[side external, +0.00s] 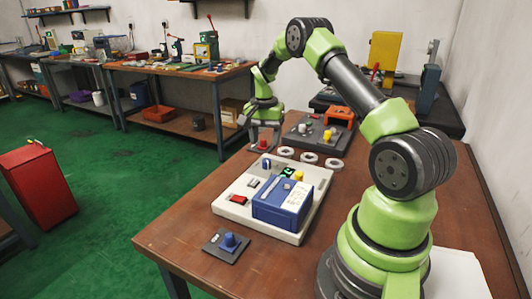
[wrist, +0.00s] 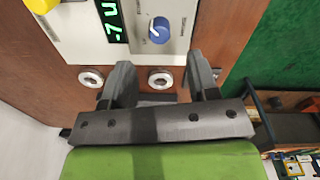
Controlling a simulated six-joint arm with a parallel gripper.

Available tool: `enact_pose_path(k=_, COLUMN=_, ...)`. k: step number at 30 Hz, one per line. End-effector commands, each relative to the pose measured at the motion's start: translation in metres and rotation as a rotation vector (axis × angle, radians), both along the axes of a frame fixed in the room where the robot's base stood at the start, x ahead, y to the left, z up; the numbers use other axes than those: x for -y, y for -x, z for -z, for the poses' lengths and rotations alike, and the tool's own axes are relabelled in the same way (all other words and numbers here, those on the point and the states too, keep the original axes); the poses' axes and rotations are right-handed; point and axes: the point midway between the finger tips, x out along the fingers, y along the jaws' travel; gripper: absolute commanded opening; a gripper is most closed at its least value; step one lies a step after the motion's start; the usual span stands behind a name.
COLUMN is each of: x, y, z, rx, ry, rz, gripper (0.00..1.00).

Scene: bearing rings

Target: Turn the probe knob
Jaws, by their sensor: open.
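A blue knob (wrist: 158,30) with a white pointer line is on the white panel of the instrument, beside a green-lit display (wrist: 113,20). It also shows in the side view (side external: 267,163) near the instrument's far left corner. Another blue knob (side external: 230,240) stands on a small dark plate near the table's front; I cannot read a label saying which is the probe knob. My gripper (side external: 262,128) is above the table, beyond the instrument. In the wrist view my gripper (wrist: 160,78) is open and empty, its fingers apart from the knob.
Bearing rings (side external: 309,157) lie in a row between the instrument (side external: 223,209) and a dark fixture (side external: 305,139). A blue box (side external: 282,206) sits on the instrument. A red part (side external: 263,144) is below my gripper. The table's front left is mostly clear.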

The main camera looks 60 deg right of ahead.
Motion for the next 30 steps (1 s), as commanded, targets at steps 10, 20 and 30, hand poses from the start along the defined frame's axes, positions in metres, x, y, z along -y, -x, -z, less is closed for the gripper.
enact_pose_path(k=10, x=0.0, y=-0.001, z=-0.03, rx=-0.001, ry=0.0, rz=-0.001, gripper=0.54)
enact_pose_path(k=20, x=-0.005, y=-0.003, z=-0.039, rx=0.012, ry=0.004, rz=-0.017, gripper=0.54)
enact_pose_path(k=30, x=-0.105, y=0.004, z=-0.152, rx=0.209, ry=0.056, rz=-0.331, gripper=0.54)
